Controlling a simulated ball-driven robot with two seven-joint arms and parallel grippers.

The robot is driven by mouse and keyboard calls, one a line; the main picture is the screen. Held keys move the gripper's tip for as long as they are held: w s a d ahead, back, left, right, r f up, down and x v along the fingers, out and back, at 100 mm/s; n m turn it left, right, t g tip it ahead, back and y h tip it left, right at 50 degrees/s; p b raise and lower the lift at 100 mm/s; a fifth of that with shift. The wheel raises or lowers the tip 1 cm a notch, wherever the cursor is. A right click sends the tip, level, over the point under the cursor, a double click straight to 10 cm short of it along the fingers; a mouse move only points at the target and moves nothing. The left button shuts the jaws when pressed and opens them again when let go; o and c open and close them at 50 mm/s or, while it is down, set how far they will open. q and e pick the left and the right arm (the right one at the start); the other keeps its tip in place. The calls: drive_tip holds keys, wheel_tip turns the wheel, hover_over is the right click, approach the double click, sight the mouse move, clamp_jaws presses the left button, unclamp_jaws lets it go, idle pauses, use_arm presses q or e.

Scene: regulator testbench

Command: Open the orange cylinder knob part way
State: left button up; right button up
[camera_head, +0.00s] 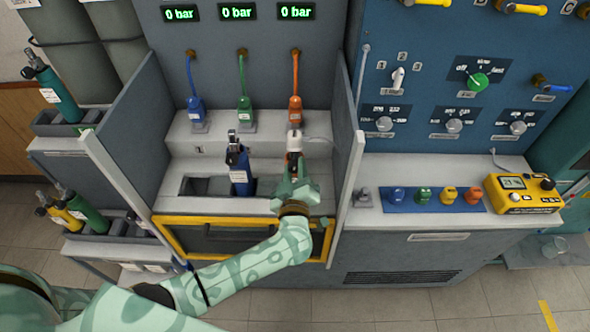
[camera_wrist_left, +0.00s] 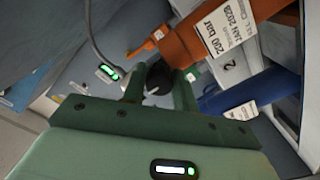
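The orange cylinder (camera_wrist_left: 210,40) shows in the left wrist view with a white tag reading 200 bar and JAN 2029. In the head view my left arm hides most of it. Its black knob (camera_wrist_left: 158,76) lies between the two fingers of my left gripper (camera_wrist_left: 160,92). The fingers stand apart, one on each side of the knob; whether both press on it is not clear. In the head view my left gripper (camera_head: 294,180) is at the right bay of the bench, in front of the orange hose connector (camera_head: 295,108). My right gripper is not in view.
A blue cylinder (camera_head: 239,168) stands beside the gripper, also in the left wrist view (camera_wrist_left: 248,92). Upright side panels (camera_head: 348,150) flank the bay. Above, three displays (camera_head: 237,13) read 0 bar. A yellow meter (camera_head: 523,193) sits on the right counter.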

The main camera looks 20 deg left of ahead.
use_arm(q)
drive_tip(key=shift+c, duration=0.9)
drive_tip(key=n, duration=0.3)
drive_tip(key=shift+n, duration=2.1)
drive_tip(key=o, duration=1)
